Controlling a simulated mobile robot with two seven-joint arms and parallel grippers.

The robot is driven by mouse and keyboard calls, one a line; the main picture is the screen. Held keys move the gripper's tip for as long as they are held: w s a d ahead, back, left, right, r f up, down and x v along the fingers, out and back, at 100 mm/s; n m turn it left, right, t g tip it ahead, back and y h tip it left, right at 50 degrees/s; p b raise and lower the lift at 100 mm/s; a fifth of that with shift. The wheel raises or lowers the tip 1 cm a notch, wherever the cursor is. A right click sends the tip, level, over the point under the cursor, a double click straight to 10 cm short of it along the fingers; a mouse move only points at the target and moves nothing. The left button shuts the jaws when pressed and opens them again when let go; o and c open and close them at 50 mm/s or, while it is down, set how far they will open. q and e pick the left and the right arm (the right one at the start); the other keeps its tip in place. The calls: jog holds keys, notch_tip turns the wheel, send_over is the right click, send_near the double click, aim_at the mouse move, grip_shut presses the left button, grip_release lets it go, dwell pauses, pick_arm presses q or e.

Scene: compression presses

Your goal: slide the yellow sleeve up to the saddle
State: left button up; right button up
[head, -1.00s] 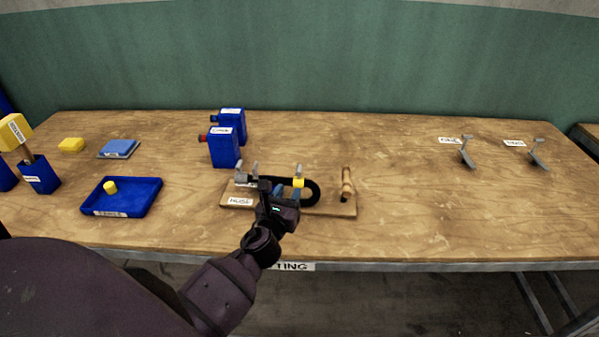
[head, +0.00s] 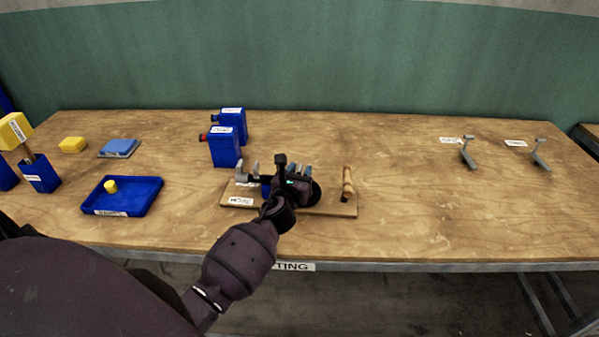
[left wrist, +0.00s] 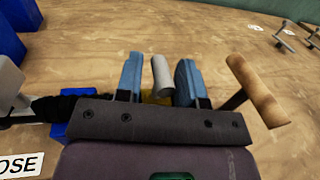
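My left gripper (head: 290,170) is over the board (head: 335,211) labelled HOSE. In the left wrist view its two blue fingers (left wrist: 159,82) stand apart, one on each side of an upright grey post (left wrist: 162,76). The yellow sleeve (left wrist: 155,98) shows low between the fingers, mostly hidden by the gripper body; I cannot tell whether the fingers touch it. A grey upright fitting, perhaps the saddle (head: 241,178), stands at the board's left end. Black hose (left wrist: 62,106) runs from there behind my gripper. My right gripper is not in view.
A wooden handle (head: 347,182) stands at the board's right end, close to my gripper. Two blue boxes (head: 225,147) stand behind the board. A blue tray (head: 123,209) with a yellow piece (head: 110,186) lies left. The table's right half is mostly clear.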

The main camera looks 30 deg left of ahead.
pick_arm(q)
grip_shut()
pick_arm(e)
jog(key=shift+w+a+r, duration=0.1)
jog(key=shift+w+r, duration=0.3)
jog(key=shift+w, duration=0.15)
pick_arm(q)
jog(key=a, duration=0.1)
jog(key=s+a, duration=0.1)
jog(key=a, duration=0.1)
jog(key=s+a, duration=0.1)
jog(key=shift+s+a+p, duration=0.15)
jog(key=shift+p, duration=0.25)
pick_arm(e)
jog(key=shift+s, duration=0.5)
